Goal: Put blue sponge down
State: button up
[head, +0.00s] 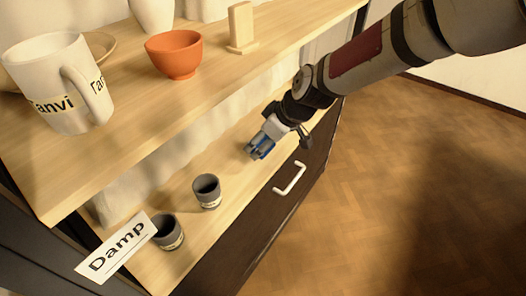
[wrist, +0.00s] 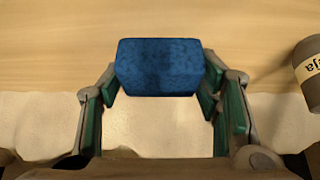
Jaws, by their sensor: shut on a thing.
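The blue sponge (wrist: 158,68) is a small block between the fingertips of my gripper (wrist: 160,92) in the wrist view. Both fingers press on its sides. In the head view my gripper (head: 260,148) reaches in over the lower wooden shelf (head: 225,170), with the sponge (head: 264,150) partly hidden by the fingers. The sponge is at or just above the shelf surface; I cannot tell whether it touches.
Two grey cups (head: 207,191) and (head: 167,232) stand on the lower shelf, left of my gripper. A "Damp" sign (head: 117,247) is at the shelf's left end. The upper shelf (head: 190,100) overhangs, holding a mug (head: 50,75) and orange bowl (head: 174,55). A drawer handle (head: 289,179) is below.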

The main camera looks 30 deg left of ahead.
jog(key=shift+f+b, duration=0.7)
jog(key=shift+f, duration=0.95)
jog(key=shift+d+f+b, duration=0.1)
jog(key=shift+f+b, duration=0.3)
jog(key=shift+f, duration=0.05)
jog(key=o, duration=1.1)
jog(key=shift+f, duration=0.2)
jog(key=shift+o, duration=0.2)
jog(key=shift+r, duration=0.15)
jog(key=shift+r, duration=0.25)
jog(key=p+v, duration=0.4)
jog(key=v, duration=0.8)
jog(key=shift+r+p, duration=0.3)
jog(key=shift+p, duration=0.1)
